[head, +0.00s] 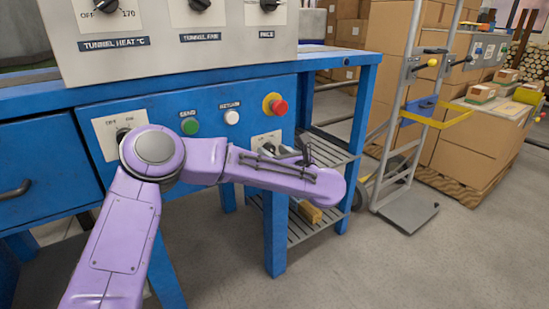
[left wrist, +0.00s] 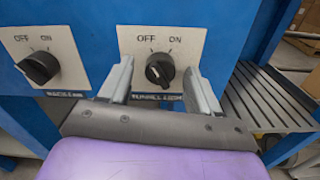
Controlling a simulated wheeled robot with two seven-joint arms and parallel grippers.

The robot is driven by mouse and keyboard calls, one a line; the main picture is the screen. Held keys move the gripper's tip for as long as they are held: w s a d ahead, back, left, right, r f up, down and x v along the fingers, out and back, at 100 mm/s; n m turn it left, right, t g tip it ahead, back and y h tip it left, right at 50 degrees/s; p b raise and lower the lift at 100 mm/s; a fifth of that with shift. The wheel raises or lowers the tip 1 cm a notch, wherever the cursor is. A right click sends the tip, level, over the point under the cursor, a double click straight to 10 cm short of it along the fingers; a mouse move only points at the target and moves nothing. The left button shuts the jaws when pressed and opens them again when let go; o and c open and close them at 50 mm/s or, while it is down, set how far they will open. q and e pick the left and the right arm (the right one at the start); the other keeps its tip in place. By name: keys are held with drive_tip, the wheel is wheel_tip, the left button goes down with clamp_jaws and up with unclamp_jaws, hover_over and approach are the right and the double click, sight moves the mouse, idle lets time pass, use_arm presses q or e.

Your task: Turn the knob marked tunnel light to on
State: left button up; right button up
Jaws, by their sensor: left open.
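The tunnel light knob (left wrist: 160,71) is a black rotary knob on a white plate (left wrist: 188,42) marked OFF and ON, in the left wrist view. Its name label (left wrist: 158,97) below is partly hidden by my gripper. My left gripper (left wrist: 159,78) is open, with one finger on each side of the knob; I cannot tell whether they touch it. The knob's pointer is too small to read surely. In the head view my left gripper (head: 288,152) is in front of that plate (head: 266,138), and my arm mostly hides the knob. My right gripper is not in view.
A second OFF/ON knob (left wrist: 39,67) sits left of it. The blue panel also carries a green button (head: 190,126), a white button (head: 232,117) and a red stop button (head: 276,105). A slatted shelf (head: 322,150) and a hand truck (head: 400,150) stand to the right.

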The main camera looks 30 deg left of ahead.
use_arm(q)
drive_tip(key=shift+w+a, duration=0.2)
drive_tip(key=shift+a, duration=0.2)
drive_tip(key=c, duration=1)
drive_tip(key=shift+d, duration=0.15)
drive_tip(key=shift+c, duration=0.2)
